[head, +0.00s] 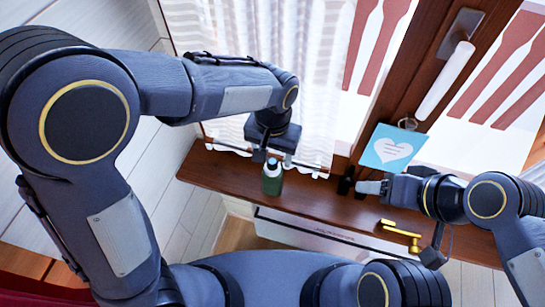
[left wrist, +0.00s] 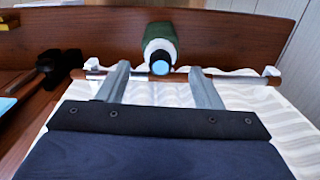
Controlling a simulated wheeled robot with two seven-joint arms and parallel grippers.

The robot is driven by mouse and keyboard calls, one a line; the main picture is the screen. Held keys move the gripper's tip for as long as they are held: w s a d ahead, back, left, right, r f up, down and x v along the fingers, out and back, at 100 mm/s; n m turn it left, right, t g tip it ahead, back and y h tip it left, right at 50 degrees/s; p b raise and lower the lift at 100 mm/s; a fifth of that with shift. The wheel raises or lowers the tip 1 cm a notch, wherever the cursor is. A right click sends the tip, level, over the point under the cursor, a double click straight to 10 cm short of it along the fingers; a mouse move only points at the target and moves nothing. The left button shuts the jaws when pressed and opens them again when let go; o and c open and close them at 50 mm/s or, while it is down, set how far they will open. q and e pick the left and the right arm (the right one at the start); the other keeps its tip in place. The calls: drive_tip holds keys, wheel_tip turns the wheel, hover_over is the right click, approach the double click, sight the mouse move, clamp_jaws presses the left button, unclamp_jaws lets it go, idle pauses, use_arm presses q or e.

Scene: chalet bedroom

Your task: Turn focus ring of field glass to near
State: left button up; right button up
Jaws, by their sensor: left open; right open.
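The field glass (head: 346,180) seems to be the small dark object on the wooden sill, just left of my right gripper. It also shows as a black shape at the left of the left wrist view (left wrist: 55,70). Its focus ring is too small to make out. My right gripper (head: 364,187) is open with its tips close to the field glass; I cannot tell whether they touch. My left gripper (head: 270,155) is open above the sill, well left of the field glass. Its two fingers (left wrist: 162,84) show spread and empty in the left wrist view.
A blue card with a heart (head: 393,150) leans behind my right gripper. A brass piece (head: 402,231) lies near the front edge of the sill (head: 318,204). White curtains hang behind.

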sight(273, 161)
use_arm(q)
drive_tip(key=shift+w+f, duration=0.1)
drive_tip(key=shift+f, duration=2.2)
drive_tip(key=shift+c, duration=0.3)
drive_tip(key=c, duration=0.9)
drive_tip(key=shift+m, duration=0.3)
drive_tip(key=o, duration=1)
drive_tip(key=shift+c, duration=0.2)
wheel_tip(273, 161, up, 8)
drive_tip(key=shift+f, duration=0.1)
